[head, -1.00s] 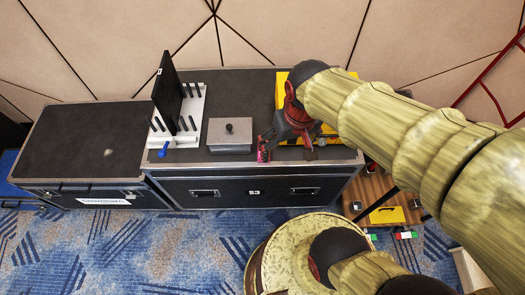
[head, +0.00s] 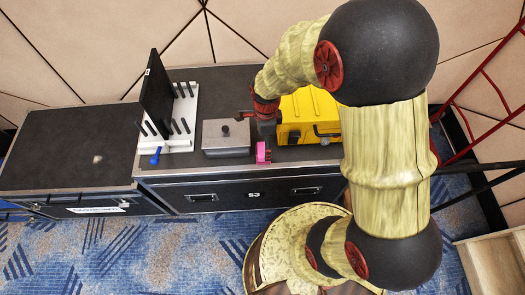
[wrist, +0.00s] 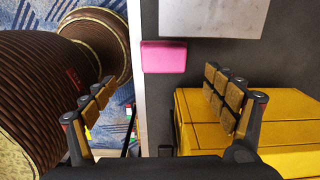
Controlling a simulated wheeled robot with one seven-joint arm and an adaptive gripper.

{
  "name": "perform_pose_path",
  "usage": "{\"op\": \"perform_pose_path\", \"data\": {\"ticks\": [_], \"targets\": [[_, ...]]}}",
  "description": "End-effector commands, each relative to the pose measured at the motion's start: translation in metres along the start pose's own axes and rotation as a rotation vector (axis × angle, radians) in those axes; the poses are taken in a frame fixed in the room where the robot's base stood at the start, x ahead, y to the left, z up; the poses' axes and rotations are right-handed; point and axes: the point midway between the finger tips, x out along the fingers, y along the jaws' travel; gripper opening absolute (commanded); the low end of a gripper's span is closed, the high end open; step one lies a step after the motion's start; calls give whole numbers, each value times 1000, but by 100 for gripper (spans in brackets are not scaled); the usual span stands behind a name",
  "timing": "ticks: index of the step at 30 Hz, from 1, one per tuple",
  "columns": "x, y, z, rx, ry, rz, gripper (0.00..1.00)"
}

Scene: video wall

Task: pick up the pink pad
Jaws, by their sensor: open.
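The pink pad (head: 262,152) is on the dark top of the case, near its front edge, between the grey metal box and the yellow case. In the wrist view the pad (wrist: 164,57) shows whole as a pink rectangle, beyond the fingertips and roughly midway between them sideways. My gripper (wrist: 160,88) is open and empty, with its two fingers wide apart. In the head view my gripper (head: 266,124) hangs just behind the pad; its fingers are hard to make out there. I cannot tell its height above the top.
The grey metal box (head: 226,138) with a dark knob stands left of the pad. A yellow case (head: 310,116) stands to the right. Further left are a white rack (head: 182,116) with black pegs, an upright dark panel (head: 157,92) and a blue clamp (head: 155,158).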

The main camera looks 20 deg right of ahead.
Motion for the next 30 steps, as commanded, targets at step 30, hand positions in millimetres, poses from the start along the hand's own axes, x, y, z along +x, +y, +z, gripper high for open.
{"op": "perform_pose_path", "data": {"ticks": [30], "targets": [[78,-7,8,43,0,-1,86]]}}
